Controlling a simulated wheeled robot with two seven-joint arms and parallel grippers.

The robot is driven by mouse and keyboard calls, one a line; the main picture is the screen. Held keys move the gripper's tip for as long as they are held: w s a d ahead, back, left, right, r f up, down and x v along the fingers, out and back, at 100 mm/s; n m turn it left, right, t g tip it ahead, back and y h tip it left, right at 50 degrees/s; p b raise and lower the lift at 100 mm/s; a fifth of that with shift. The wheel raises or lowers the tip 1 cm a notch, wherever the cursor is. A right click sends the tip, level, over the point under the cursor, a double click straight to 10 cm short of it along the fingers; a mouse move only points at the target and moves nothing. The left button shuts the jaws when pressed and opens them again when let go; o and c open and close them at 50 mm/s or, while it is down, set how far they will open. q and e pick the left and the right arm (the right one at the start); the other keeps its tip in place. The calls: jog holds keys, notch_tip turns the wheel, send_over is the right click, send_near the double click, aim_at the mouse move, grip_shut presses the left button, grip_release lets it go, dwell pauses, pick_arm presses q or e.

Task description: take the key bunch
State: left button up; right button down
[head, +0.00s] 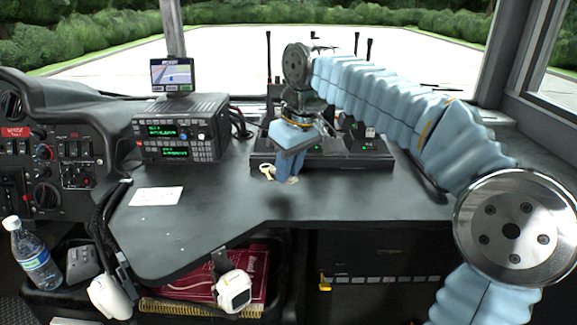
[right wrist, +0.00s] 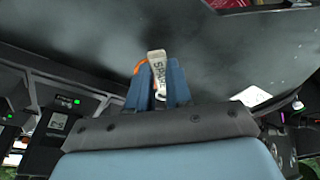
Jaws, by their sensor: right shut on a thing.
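My right gripper (head: 290,179) reaches down over the dark desk, its blue fingers shut on the key bunch (head: 267,171). In the head view a pale, brass-coloured part of the bunch shows left of the fingers, and a small pale bit shows at the fingertips. In the right wrist view the bunch's pale tag (right wrist: 157,68) with dark lettering stands between the fingertips, with an orange part on its left. The fingers hide the rest of the bunch. I cannot tell whether it touches the desk. My left gripper is not in view.
Charger bases with green lights (head: 340,155) stand just behind the gripper. A radio unit (head: 182,128) with a small screen (head: 172,74) is to the left. A white card (head: 157,196) lies on the desk. The desk right of the gripper is clear.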

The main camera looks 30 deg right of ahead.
jog(key=shift+r+p, duration=1.4)
jog(key=shift+r, duration=1.1)
